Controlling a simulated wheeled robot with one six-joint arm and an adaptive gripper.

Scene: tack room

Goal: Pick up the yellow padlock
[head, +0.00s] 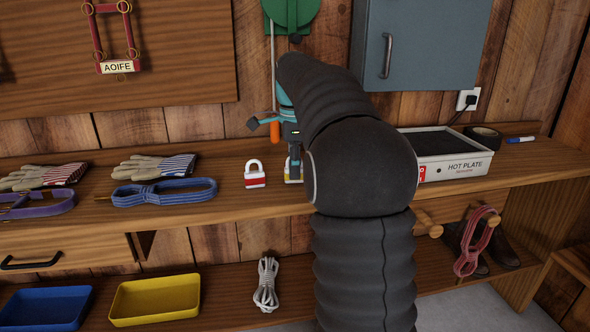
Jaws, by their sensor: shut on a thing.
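The yellow padlock (288,179) is on or just above the wooden bench, mostly hidden behind my gripper and arm; only a small yellow and white part shows. My gripper (294,164) points down at it from above, and its fingers are shut on it. I cannot tell whether the padlock touches the bench. A red and white padlock (255,175) with a pale shackle stands upright just to the left, apart from my gripper.
Blue rope (165,192) and work gloves (153,167) lie left on the bench (230,205). A yellow tray (155,300), blue tray (45,310) and grey rope (266,285) are on the lower shelf.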

